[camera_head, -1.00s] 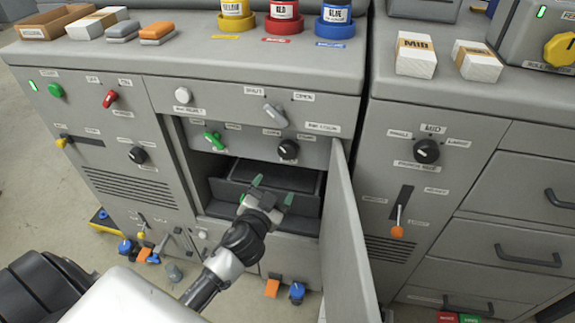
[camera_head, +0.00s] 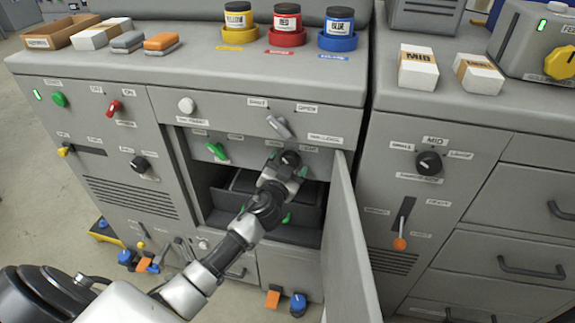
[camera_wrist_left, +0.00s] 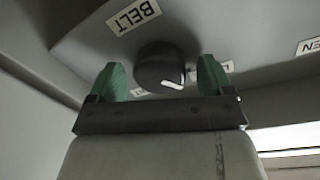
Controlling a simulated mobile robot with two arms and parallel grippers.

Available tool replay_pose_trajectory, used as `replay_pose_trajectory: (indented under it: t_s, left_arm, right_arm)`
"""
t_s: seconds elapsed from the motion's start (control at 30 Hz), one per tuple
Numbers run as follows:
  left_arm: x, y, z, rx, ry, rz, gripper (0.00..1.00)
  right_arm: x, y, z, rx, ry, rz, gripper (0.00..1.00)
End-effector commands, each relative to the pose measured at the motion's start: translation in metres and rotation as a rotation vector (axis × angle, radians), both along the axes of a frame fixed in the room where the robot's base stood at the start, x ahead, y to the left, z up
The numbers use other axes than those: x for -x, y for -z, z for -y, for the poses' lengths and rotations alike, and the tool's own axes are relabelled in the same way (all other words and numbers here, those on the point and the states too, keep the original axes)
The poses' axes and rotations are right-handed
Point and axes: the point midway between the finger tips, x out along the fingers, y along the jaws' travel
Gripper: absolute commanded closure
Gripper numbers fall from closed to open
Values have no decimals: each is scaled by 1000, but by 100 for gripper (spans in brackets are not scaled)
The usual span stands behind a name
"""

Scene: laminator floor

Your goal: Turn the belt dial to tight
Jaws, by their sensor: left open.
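The belt dial (camera_head: 290,158) is a round black knob on the grey panel inside the open compartment. It also shows in the left wrist view (camera_wrist_left: 160,66), under an upside-down BELT label (camera_wrist_left: 133,15). Its white mark points to the lower right of that view, near a small label partly hidden by a finger. Another small label shows to the lower left; I cannot read either. My left gripper (camera_head: 287,168) is open, just in front of the dial. In the wrist view its green fingertips (camera_wrist_left: 162,82) stand on either side of the knob's lower part; I cannot tell whether they touch it.
The open compartment door (camera_head: 347,245) stands close to the right of my left arm. A green lever (camera_head: 216,150) sits left of the dial and a grey handle (camera_head: 279,126) above it. A dark tray (camera_head: 245,200) lies below in the compartment.

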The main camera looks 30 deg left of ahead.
Motion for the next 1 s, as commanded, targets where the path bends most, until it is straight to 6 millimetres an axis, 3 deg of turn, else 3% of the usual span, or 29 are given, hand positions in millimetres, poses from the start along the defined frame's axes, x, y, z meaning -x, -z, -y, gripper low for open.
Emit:
replay_pose_trajectory:
  t_s: [0.17,0.5,1.0]
  left_arm:
    - [0,0,0,-1,0,0,19]
    - [0,0,0,-1,0,0,68]
    - [0,-2,0,-142,1,-36,68]
  right_arm:
    - [-1,0,0,1,0,1,52]
    - [-1,0,0,0,-1,2,52]
    - [-1,-8,-1,-2,-2,3,52]
